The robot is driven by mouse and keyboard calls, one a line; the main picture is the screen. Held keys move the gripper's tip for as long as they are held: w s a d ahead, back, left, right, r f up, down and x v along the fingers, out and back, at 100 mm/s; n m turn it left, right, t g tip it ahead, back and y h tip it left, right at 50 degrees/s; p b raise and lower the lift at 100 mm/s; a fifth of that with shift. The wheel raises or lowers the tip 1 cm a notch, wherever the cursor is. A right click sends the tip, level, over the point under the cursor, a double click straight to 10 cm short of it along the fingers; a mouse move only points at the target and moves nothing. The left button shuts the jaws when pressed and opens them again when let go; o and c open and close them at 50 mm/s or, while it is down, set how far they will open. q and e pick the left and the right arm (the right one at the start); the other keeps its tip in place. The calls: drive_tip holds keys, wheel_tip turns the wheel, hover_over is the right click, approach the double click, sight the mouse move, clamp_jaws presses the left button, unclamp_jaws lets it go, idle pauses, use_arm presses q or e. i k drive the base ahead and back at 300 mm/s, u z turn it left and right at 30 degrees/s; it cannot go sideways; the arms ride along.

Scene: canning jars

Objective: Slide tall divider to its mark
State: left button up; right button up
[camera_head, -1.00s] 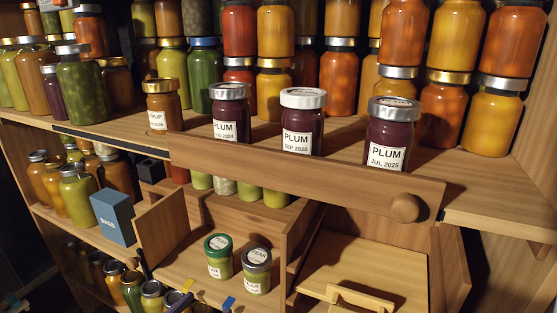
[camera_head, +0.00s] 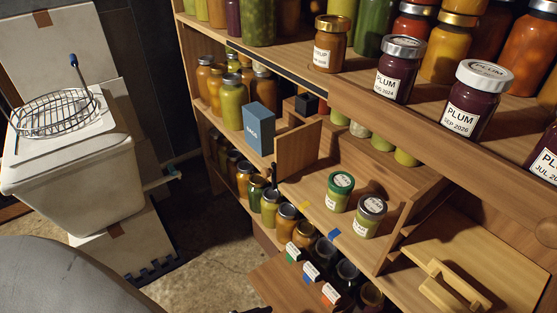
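An upright wooden panel (camera_head: 298,148), which looks like the tall divider, stands on the middle shelf right of the blue box. Two pear jars, one with a green lid (camera_head: 340,191) and one with a grey lid (camera_head: 370,215), stand on the same shelf to its right. A blue tape mark (camera_head: 333,233) is on the shelf's front edge, in front of the jars and apart from the panel. A small yellow mark (camera_head: 304,205) is on that edge further left. Neither gripper can be made out in this view.
A blue box (camera_head: 259,128) stands left of the panel. Plum jars (camera_head: 478,99) line the upper ledge. A pull-out below holds labelled jars (camera_head: 303,234). A wooden lid with a handle (camera_head: 455,285) is at lower right. A white bin (camera_head: 75,175) carries a wire basket (camera_head: 55,113).

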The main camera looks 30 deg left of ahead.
sight(295, 150)
drive_tip(key=u, duration=0.45)
drive_tip(key=k, duration=0.55)
drive_tip(key=u, duration=0.75)
drive_tip(key=i, duration=1)
drive_tip(key=z, duration=0.75)
